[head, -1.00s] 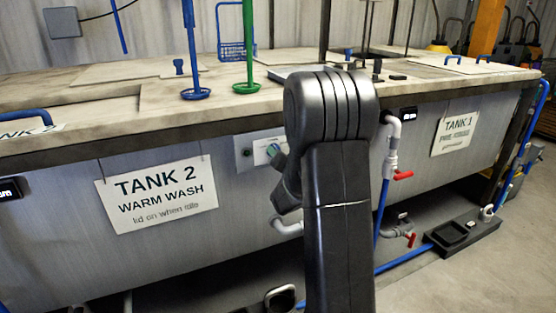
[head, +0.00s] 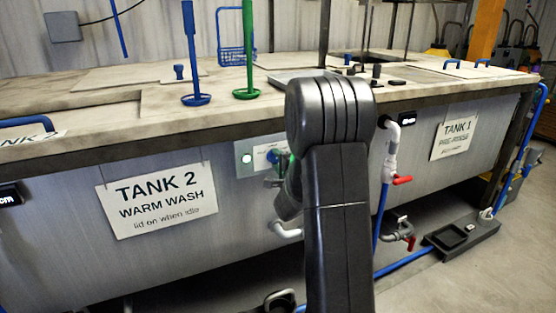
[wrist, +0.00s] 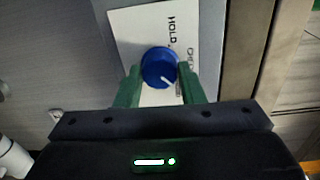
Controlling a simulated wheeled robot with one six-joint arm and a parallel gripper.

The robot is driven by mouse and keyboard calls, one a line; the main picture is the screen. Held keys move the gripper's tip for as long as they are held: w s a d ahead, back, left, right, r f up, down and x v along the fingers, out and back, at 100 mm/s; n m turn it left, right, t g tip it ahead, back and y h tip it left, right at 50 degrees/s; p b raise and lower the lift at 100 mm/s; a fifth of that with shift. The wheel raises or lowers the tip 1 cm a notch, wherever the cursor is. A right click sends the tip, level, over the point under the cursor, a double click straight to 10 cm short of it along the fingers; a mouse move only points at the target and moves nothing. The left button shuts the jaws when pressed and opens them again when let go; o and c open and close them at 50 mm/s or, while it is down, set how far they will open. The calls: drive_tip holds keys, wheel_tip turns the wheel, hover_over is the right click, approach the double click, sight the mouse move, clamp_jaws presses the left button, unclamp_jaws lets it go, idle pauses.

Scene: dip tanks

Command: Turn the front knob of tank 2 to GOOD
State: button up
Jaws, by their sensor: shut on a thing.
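The front knob of tank 2 is a round blue knob (wrist: 158,66) with a white pointer line, on a white label plate (wrist: 128,24). In the wrist view the pointer slants to the lower right. The plate reads HOLD; a second word beside it is partly visible and hard to read. My gripper (wrist: 159,70) has its green fingers on either side of the knob, shut on it. In the head view the knob (head: 278,154) shows at the right end of its panel (head: 258,154), partly hidden by my arm. The TANK 2 sign (head: 158,198) hangs to its left.
The TANK 1 sign (head: 455,138) is farther right. Blue and green tools (head: 246,92) stand on the tank top.

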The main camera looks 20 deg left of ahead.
drive_tip(key=shift+m, duration=1.1)
drive_tip(key=o, duration=1)
drive_tip(key=v, duration=1.3)
drive_tip(key=shift+s+d+p, duration=0.2)
drive_tip(key=shift+d+p, duration=0.1)
drive_tip(key=shift+d, duration=0.1)
drive_tip(key=shift+w+a+f, duration=0.1)
